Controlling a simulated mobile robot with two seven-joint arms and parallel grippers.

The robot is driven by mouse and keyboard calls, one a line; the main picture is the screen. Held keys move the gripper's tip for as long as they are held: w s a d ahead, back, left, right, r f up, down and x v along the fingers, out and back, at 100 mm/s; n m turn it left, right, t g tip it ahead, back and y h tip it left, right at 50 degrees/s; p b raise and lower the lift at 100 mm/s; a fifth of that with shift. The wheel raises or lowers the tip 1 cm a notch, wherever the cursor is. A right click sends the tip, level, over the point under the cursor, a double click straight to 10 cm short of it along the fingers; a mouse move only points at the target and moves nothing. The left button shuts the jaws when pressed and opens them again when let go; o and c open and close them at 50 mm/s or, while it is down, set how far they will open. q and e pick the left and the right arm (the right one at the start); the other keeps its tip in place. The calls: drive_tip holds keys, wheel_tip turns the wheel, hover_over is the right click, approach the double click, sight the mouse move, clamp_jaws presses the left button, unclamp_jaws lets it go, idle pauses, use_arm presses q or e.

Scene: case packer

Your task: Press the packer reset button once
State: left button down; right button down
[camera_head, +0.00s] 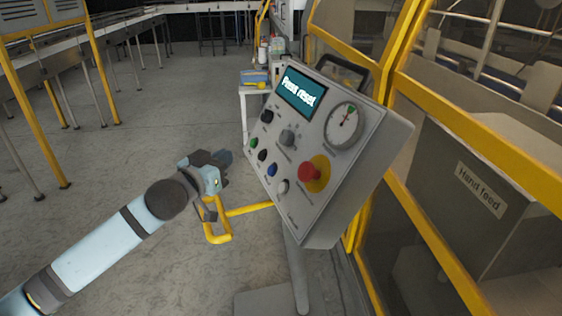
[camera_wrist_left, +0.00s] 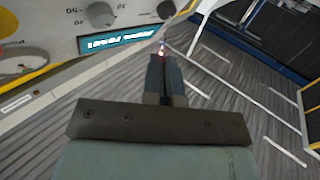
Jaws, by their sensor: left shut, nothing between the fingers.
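A grey control panel (camera_head: 318,160) stands tilted on a post at the centre. Its screen (camera_head: 300,92) reads "Press reset". Its lower left holds a green button (camera_head: 254,143), a black button (camera_head: 262,155), a blue button (camera_head: 272,170) and a white button (camera_head: 284,186). Their labels are too small to read, so I cannot tell which is the reset. My left gripper (camera_head: 226,157) is shut and empty, just left of the panel's button side, seemingly apart from it. In the left wrist view its closed fingers (camera_wrist_left: 165,75) point past the panel's screen (camera_wrist_left: 115,41). My right gripper is not in view.
A red emergency-stop knob (camera_head: 312,172) on a yellow base, a gauge (camera_head: 343,125) and a grey knob (camera_head: 287,138) share the panel. A yellow bent bar (camera_head: 222,232) lies below my gripper. Yellow-framed guarding (camera_head: 480,150) stands right; open floor lies left.

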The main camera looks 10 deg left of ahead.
sight(271, 170)
use_arm(q)
drive_tip(key=shift+w+r, duration=0.1)
drive_tip(key=shift+r, duration=0.05)
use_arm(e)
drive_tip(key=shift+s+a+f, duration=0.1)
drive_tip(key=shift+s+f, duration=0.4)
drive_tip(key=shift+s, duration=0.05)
